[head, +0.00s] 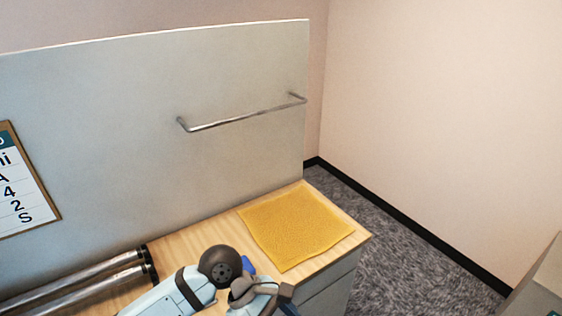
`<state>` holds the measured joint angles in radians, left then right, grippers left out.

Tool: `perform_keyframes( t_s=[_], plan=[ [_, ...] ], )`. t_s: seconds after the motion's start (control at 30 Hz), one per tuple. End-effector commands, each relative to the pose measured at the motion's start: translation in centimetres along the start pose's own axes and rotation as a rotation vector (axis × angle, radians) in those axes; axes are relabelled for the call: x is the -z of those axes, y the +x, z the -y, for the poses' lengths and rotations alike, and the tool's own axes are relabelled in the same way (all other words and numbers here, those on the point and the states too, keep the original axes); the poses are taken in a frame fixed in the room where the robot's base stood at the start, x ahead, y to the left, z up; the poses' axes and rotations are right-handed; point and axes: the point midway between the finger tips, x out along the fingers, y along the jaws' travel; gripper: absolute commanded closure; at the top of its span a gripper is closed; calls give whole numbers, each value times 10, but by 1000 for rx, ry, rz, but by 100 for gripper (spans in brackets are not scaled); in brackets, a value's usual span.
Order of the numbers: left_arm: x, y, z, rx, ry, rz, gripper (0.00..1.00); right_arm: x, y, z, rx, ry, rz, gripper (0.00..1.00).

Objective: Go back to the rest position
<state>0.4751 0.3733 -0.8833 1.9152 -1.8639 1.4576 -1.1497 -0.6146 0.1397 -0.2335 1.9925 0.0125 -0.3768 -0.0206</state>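One of my arms comes in at the bottom middle of the head view, over the wooden tabletop (205,236). My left gripper is not in view.
A yellow mat (295,225) lies on the table's right end. Metal rollers (75,285) are at the lower left. A grey panel (110,130) with a metal rail (245,116) and a sign (22,190) stands behind. A small blue thing (248,265) is partly hidden. Carpet (400,250) lies right.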

Motion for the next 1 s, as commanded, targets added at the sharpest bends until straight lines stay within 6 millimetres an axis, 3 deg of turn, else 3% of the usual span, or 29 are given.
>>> perform_keyframes(
  t_s=[0.1, 0.2, 0.3, 0.37, 0.47, 0.6, 0.63, 0.7, 0.8, 0.9, 1.0],
  plan=[
    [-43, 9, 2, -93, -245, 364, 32, 7, 0, -3, -5, -2, -8, 61],
    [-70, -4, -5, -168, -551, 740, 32, 9, -2, -4, -7, -2, -8, 61],
    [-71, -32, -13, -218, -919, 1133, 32, 9, -5, -3, -6, -1, -4, 61],
    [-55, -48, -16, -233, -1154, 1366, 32, 9, -7, -2, -6, 0, -2, 61],
    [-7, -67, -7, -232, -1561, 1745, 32, 11, -8, -2, -6, 0, -1, 61],
    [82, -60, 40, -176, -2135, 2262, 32, 14, -10, -1, -6, 1, -2, 61],
    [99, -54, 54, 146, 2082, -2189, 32, 14, -10, -1, -6, 1, -2, 61],
    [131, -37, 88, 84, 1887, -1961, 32, 15, -11, -1, -6, 1, -2, 61],
    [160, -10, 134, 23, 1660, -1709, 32, 16, -12, -1, -7, 1, -2, 61],
    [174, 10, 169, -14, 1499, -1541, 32, 16, -12, -2, -7, 1, -1, 61],
    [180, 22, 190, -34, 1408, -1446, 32, 16, -12, -2, -8, 1, -1, 61]
  ],
)
